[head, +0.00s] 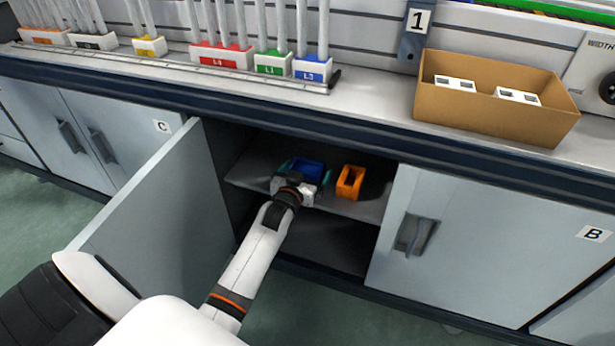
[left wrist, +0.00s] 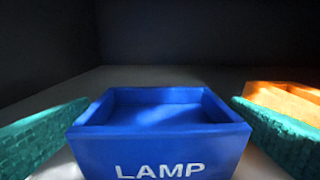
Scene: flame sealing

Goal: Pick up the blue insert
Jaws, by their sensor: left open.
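The blue insert (head: 306,168) is a box with an open top on the shelf inside the open cabinet. In the left wrist view the blue insert (left wrist: 160,135) is close and centred, with the word LAMP on its front. My left gripper (head: 302,173) reaches into the cabinet and is open. Its teal fingers (left wrist: 160,125) lie on either side of the blue insert, with a narrow gap on the right; contact on the left cannot be told. My right gripper is not in view.
An orange insert (head: 350,182) stands on the shelf (head: 370,210) just right of the blue one. The open cabinet door (head: 165,205) stands to the left, and a closed door (head: 490,240) is to the right. The worktop above holds a cardboard box (head: 490,112) and several labelled racks.

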